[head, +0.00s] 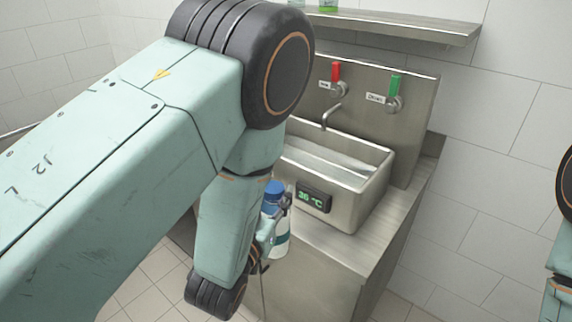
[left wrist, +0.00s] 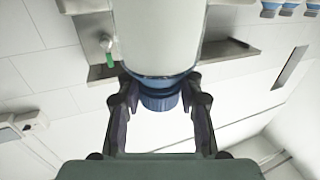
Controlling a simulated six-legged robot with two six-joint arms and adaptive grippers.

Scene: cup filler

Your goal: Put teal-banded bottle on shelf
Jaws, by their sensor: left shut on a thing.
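The teal-banded bottle (head: 280,243) is white with a blue cap and stands roughly upright in my left gripper (head: 272,222). My arm hides part of it. In the left wrist view the white bottle (left wrist: 160,42) fills the top middle, and my left gripper (left wrist: 158,100) is shut on it near its blue cap. The bottle is off any surface, in front of the sink unit and below basin level. The metal shelf (head: 400,22) is on the wall above the sink, high at the top right of the head view. My right gripper is out of view.
A metal sink (head: 362,205) with a "36 °C" display (head: 314,196) stands behind the bottle. A spout (head: 330,115), a red handle (head: 336,72) and a green handle (head: 395,88) are above it. A green item (head: 328,5) stands at the shelf's left. The shelf's visible right part is bare.

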